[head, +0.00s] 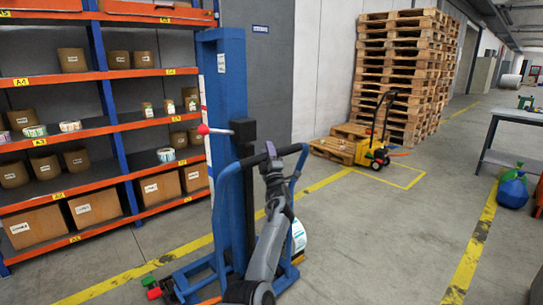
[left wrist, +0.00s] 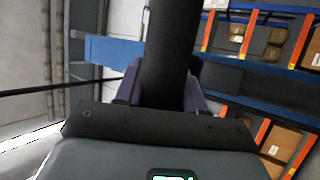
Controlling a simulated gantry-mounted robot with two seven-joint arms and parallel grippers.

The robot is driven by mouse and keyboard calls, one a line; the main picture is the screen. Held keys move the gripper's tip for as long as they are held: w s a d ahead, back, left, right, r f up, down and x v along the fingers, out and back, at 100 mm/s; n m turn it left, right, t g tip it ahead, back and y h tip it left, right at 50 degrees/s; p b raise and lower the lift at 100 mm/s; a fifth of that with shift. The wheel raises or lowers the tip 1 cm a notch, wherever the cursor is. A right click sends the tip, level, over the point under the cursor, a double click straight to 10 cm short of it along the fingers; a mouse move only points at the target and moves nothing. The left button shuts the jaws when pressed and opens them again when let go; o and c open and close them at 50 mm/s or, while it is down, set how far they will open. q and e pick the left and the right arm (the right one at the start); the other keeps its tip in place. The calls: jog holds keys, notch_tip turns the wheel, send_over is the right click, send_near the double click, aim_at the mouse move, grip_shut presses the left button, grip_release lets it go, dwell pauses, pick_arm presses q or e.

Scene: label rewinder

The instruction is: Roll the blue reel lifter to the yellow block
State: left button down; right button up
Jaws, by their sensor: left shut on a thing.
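The blue reel lifter (head: 226,110) stands upright on the floor in the middle of the head view, with a tall mast, a curved push handle and low legs. My left gripper (head: 271,152) is shut on the lifter's handle at its top bar. In the left wrist view, the purple fingers (left wrist: 163,88) sit either side of a dark bar (left wrist: 168,45). My left arm hides part of the lifter's base. A small yellow piece (head: 297,258) shows by the base; I cannot tell whether it is the yellow block. My right gripper is not in view.
An orange and blue shelf rack (head: 118,150) with boxes and rolls stands close on the left. A yellow pallet truck (head: 372,150) and pallet stacks (head: 398,75) stand farther back. A grey workbench (head: 515,125) is at right. The floor (head: 395,230) right of the lifter is clear.

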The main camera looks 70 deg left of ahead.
pick_arm(q)
jog(key=shift+w+f, duration=0.2)
jog(key=shift+f, duration=0.35)
jog(key=c, duration=0.8)
grip_release()
jog(key=shift+d+r, duration=0.1)
jog(key=shift+r, duration=0.05)
jog(key=shift+s, duration=0.1)
jog(key=shift+r, duration=0.1)
jog(key=shift+d, duration=0.15)
jog(key=shift+d+p, duration=0.2)
jog(key=shift+p, duration=0.1)
jog(key=shift+f+p+v, duration=0.1)
jog(key=shift+p+v, duration=0.6)
jog(key=shift+v, duration=1.9)
jog(key=shift+f+p+v, duration=0.15)
jog(key=shift+p+v, duration=0.55)
jog(key=shift+v, duration=1.9)
